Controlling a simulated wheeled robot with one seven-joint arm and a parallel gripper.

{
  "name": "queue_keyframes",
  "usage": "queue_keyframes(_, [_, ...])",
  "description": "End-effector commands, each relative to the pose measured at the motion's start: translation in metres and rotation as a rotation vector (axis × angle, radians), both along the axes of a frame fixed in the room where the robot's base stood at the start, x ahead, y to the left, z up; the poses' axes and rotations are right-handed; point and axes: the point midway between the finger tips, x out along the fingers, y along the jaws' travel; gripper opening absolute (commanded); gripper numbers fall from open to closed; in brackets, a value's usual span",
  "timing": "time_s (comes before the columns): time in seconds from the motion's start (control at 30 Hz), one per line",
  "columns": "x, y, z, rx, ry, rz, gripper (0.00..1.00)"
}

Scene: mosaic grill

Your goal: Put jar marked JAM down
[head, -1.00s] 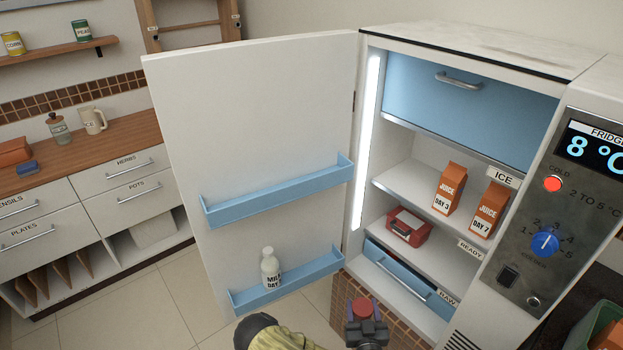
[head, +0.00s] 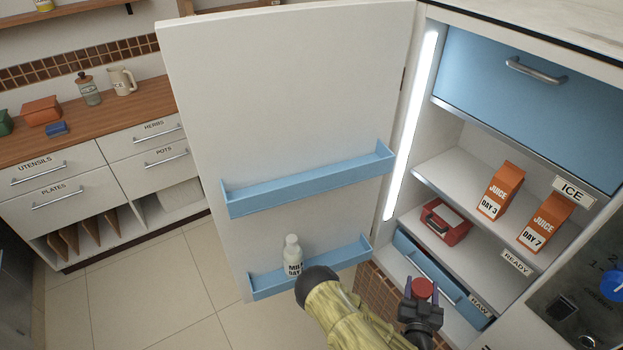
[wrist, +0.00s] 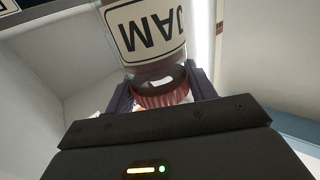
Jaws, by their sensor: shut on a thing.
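My gripper (head: 421,290) is shut on the jar marked JAM, low in front of the open fridge. In the head view only the jar's red lid (head: 422,288) shows between the fingers; the rest is hidden. In the wrist view the jar (wrist: 150,38) shows its JAM label upside down, with the red ribbed lid (wrist: 162,94) between the dark fingers. I cannot tell from these frames whether the jar touches any surface.
The fridge door (head: 290,110) stands open with two blue racks. The lower rack (head: 335,262) holds a milk bottle (head: 292,256). Two juice cartons (head: 500,190) stand on one shelf. A red box (head: 446,222) sits on the READY shelf, above the blue RAW drawer (head: 428,265).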

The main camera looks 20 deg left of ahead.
Motion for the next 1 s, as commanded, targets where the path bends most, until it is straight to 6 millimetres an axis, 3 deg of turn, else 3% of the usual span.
queue_keyframes(0.27, [0.009, 0.005, -0.002, 0.008, -0.005, -0.061, 0.23])
queue_keyframes(0.47, [0.032, 0.032, 0.006, 0.011, -0.008, -0.141, 0.23])
queue_keyframes(0.67, [0.056, 0.066, 0.041, 0.008, -0.008, -0.124, 0.23])
queue_keyframes(1.0, [0.081, 0.104, 0.123, 0.006, -0.009, 0.015, 0.23])
